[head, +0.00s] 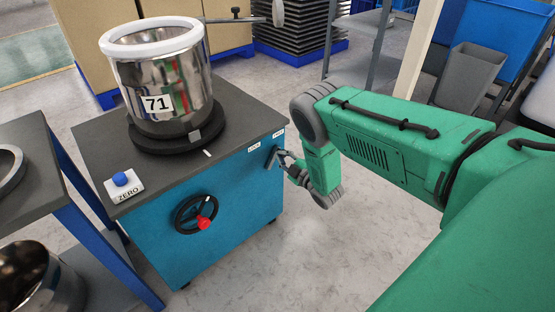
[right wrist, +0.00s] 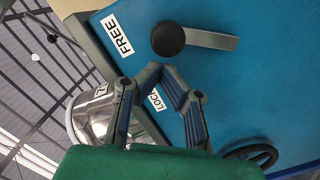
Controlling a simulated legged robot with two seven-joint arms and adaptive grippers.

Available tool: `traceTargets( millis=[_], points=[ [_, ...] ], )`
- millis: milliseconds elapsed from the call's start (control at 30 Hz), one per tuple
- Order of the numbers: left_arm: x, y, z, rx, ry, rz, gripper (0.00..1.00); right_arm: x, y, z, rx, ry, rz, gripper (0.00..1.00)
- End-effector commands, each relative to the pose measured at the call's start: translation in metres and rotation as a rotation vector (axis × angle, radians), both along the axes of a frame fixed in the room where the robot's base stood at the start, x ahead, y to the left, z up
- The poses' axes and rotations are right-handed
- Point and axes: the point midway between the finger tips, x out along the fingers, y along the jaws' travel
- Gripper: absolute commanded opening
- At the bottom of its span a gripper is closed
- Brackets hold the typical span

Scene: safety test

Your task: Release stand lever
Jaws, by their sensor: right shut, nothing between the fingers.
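The blue stand (head: 225,185) carries a shiny drum marked 71 (head: 160,75) on its dark top. In the right wrist view, the grey stand lever (right wrist: 212,40) extends from a dark round pivot (right wrist: 168,39) on the blue face. The FREE label (right wrist: 117,36) and the partly hidden LOCK label (right wrist: 155,98) lie along the panel edge. The lever also shows small in the head view (head: 271,158). My right gripper (head: 284,158) is shut and empty, close by the lever; its fingertips (right wrist: 160,70) appear near the pivot. I cannot tell whether they touch. My left gripper is not in view.
A black handwheel with a red knob (head: 203,222) is on the stand's front. A ZERO button box (head: 122,184) sits on its top corner. A dark table (head: 35,170) stands at the left. A post (head: 420,50) and shelving stand behind my right arm. Floor right of the stand is clear.

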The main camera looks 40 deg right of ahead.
Motion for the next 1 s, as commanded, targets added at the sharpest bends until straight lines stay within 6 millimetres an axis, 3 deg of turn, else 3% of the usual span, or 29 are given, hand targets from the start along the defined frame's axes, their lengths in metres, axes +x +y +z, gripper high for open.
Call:
traceTargets(
  millis=[433,1000],
  points=[
    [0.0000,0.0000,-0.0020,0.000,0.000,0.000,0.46,0.0010,-0.0103,-0.0019,-0.007,0.000,-0.001,0.00],
    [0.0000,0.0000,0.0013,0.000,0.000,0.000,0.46,0.0043,-0.0093,0.0038,-0.008,0.000,-0.002,0.00]
  ],
)
